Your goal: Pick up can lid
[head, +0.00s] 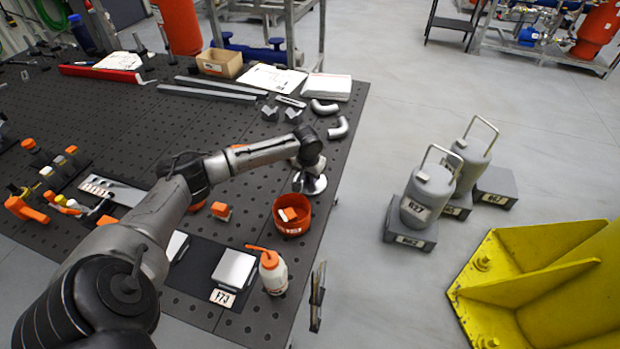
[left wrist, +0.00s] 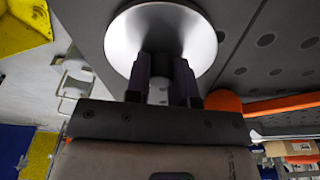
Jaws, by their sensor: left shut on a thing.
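The can lid (head: 316,186) is a round, shiny silver disc near the right edge of the dark perforated table. My left gripper (head: 308,168) is directly above it, shut on the knob at the lid's centre. I cannot tell whether the lid touches the table. My right gripper is not in view.
An orange bowl (head: 292,226) stands close below the lid, with a white bottle (head: 273,274) nearby. Pipe elbows (head: 338,128) lie behind. Two grey cans (head: 427,194) stand on floor blocks to the right, near a yellow steel base (head: 530,285). The floor between is clear.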

